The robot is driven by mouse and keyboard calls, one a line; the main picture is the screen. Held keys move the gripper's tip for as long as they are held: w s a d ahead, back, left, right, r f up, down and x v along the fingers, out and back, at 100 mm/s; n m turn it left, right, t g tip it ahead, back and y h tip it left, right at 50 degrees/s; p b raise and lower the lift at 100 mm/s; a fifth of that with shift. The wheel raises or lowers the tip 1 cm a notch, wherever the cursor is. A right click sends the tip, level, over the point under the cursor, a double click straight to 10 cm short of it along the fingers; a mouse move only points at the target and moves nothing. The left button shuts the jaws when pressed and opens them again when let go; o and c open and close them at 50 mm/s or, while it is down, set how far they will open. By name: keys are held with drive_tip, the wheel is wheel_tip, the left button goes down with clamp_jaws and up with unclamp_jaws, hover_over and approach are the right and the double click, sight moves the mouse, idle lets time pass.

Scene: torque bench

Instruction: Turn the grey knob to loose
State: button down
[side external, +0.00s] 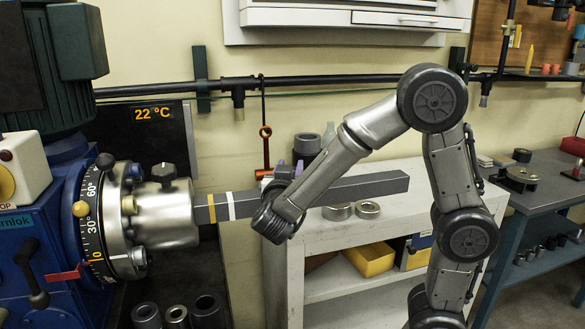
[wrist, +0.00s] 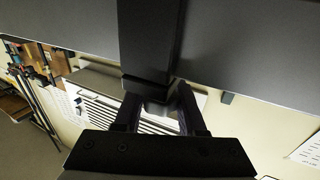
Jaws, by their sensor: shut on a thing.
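A dark grey knob (side external: 163,173) stands on top of the silver chuck (side external: 165,213) at the left of the side view. A long grey square bar (side external: 365,187) with a yellow and a white band runs level from the chuck to the right. My gripper (side external: 277,182) is at the bar's middle, well to the right of the knob; my wrist hides part of it. In the wrist view, my gripper (wrist: 157,92) is shut on a dark upright piece (wrist: 150,45) that meets the wide grey bar (wrist: 245,45). The knob is not in the wrist view.
A white shelf cart (side external: 330,262) stands behind the bar with metal rings on top.

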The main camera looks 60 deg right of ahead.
drive_tip(key=shift+w+a+n+t+y, duration=0.1)
drive_tip(key=shift+w+n+t+y, duration=0.15)
drive_tip(key=shift+n+t+y, duration=0.6)
drive_tip(key=shift+t+h, duration=0.25)
drive_tip(key=shift+t, duration=0.1)
drive_tip(key=shift+c, duration=2.4)
unclamp_jaws()
drive_tip(key=v, duration=1.3)
drive_tip(key=shift+s+a, duration=0.2)
drive_tip(key=shift+a, duration=0.1)
